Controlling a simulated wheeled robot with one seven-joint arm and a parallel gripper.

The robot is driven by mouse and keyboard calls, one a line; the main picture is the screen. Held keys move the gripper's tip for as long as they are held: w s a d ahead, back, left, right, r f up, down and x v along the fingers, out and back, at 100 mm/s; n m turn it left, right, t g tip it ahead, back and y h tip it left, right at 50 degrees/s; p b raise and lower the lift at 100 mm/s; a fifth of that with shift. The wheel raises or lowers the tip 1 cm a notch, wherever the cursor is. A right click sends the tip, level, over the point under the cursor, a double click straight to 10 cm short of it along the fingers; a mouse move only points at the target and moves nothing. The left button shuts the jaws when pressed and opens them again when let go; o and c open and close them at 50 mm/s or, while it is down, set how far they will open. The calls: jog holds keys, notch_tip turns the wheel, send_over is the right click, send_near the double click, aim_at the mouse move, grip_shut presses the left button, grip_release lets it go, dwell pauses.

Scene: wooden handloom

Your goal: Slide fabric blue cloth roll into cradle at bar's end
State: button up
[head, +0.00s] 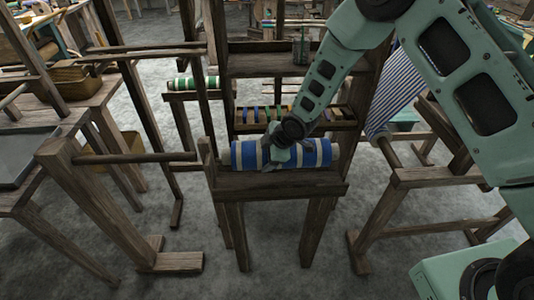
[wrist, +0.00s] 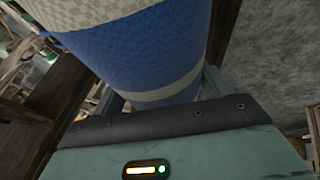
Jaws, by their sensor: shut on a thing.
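The blue cloth roll (head: 312,153), with cream stripes, lies sideways along the top of a small wooden stand (head: 270,184) in the head view. My gripper (head: 275,160) is over the left part of the roll and shut on it; its fingertips are mostly hidden. In the wrist view the roll (wrist: 135,50) fills the upper middle, close against the gripper. A wooden bar (head: 135,158) runs from a post on the left to the stand's left upright (head: 207,155). Whether the roll rests fully on the stand cannot be told.
Behind the stand is a shelf (head: 290,125) with several coloured spools. A green-striped roll (head: 192,83) lies on a rack behind left. A blue-and-white striped cloth (head: 400,90) hangs on a frame at right. Grey floor (head: 300,265) is open in front.

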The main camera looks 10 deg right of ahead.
jog(key=shift+w+r, duration=0.1)
jog(key=o, duration=1.9)
jog(key=v, duration=1.7)
jog(key=shift+s+d+r+b, duration=0.1)
jog(key=shift+s+r+b, duration=0.1)
jog(key=shift+b, duration=0.1)
